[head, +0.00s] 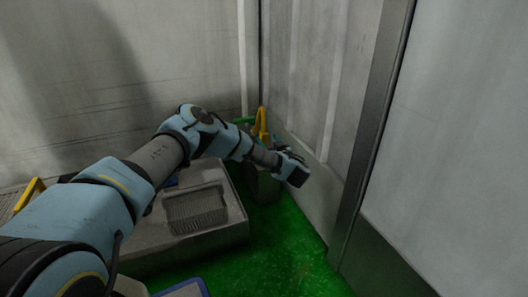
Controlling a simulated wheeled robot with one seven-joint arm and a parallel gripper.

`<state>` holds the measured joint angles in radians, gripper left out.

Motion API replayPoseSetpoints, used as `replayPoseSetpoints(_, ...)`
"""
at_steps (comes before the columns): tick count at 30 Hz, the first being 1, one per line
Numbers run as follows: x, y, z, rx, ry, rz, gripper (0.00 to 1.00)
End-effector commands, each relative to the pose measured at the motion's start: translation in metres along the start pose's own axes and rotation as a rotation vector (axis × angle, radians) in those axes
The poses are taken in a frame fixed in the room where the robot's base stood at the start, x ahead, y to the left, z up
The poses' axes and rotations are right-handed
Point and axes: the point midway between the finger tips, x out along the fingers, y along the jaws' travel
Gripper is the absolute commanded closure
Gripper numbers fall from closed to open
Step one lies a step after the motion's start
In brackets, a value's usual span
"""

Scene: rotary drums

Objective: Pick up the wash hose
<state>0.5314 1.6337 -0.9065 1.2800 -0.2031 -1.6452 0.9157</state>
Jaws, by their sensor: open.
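I cannot make out the wash hose for certain. A yellow upright part (262,122) shows behind my arm near the wall corner, and a dark grey object (264,187) stands on the floor below my wrist; I cannot tell whether either belongs to the hose. My arm reaches from the lower left toward the corner, and its end hides part of both. My gripper (300,174) is open, at the arm's end, in front of the right wall panel. Its fingers are small and dark, and I see nothing held.
A low grey platform (215,240) with a dark ribbed block (194,208) lies under my arm. Another yellow part (29,194) is at the left. A blue-edged object (185,290) is at the bottom.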

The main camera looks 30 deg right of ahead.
Motion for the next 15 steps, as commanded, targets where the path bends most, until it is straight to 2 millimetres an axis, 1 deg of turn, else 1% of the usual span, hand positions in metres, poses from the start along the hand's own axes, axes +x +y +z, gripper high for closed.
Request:
replayPoseSetpoints(1,0.007,-0.001,0.003,-0.001,0.001,-0.003,0.25)
replayPoseSetpoints(3,0.014,-0.001,0.003,-0.001,0.0,-0.002,0.25)
replayPoseSetpoints(8,0.023,-0.001,0.002,-0.001,-0.001,0.001,0.25)
replayPoseSetpoints(15,0.053,-0.002,0.005,-0.002,0.0,0.0,0.25)
